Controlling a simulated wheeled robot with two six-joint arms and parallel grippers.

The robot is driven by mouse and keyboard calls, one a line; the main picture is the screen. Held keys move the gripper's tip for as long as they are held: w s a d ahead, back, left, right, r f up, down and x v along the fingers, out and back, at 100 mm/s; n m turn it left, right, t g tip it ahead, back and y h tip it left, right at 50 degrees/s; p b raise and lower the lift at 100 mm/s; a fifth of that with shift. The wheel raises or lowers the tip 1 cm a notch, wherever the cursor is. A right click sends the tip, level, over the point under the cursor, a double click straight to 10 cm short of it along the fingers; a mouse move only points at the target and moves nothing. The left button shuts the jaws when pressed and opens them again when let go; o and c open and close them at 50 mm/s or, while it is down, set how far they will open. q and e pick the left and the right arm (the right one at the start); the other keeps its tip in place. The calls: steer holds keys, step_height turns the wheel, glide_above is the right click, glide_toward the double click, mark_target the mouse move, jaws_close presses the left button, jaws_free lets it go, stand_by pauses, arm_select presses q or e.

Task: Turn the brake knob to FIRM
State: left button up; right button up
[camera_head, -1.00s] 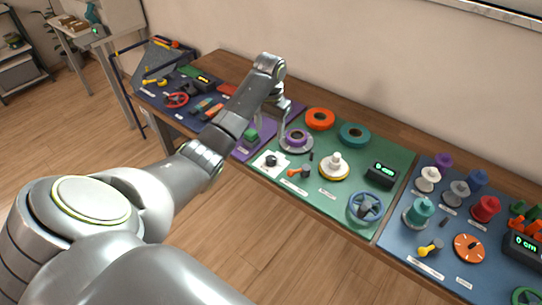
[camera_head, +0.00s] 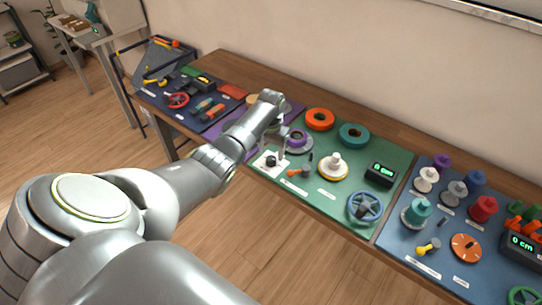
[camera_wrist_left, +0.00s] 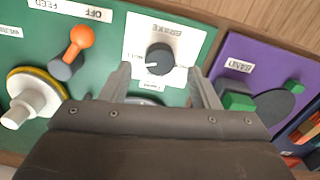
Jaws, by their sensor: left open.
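The brake knob (camera_wrist_left: 159,59) is a round black knob with a white pointer mark, on a white plate (camera_wrist_left: 133,47) labelled BRAKE. In the left wrist view its pointer faces left. The small print around it is too blurred to read. In the head view the knob (camera_head: 271,160) sits at the left front of the green board. My left gripper (camera_wrist_left: 158,72) is open and empty, with its fingers on either side of the knob's near edge in the wrist view. I cannot tell whether they touch it. My right gripper is not in view.
An orange-tipped lever (camera_wrist_left: 79,40) by the FEED and OFF labels is beside the plate. A white-topped spool (camera_head: 333,166) and a blue handwheel (camera_head: 365,207) stand to the right on the green board (camera_head: 325,200). A purple board (camera_wrist_left: 232,50) adjoins it.

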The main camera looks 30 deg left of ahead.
mark_target(271, 159)
arm_select(q)
steer(key=shift+f, duration=1.65)
steer(key=shift+c, duration=0.3)
steer(key=c, duration=0.9)
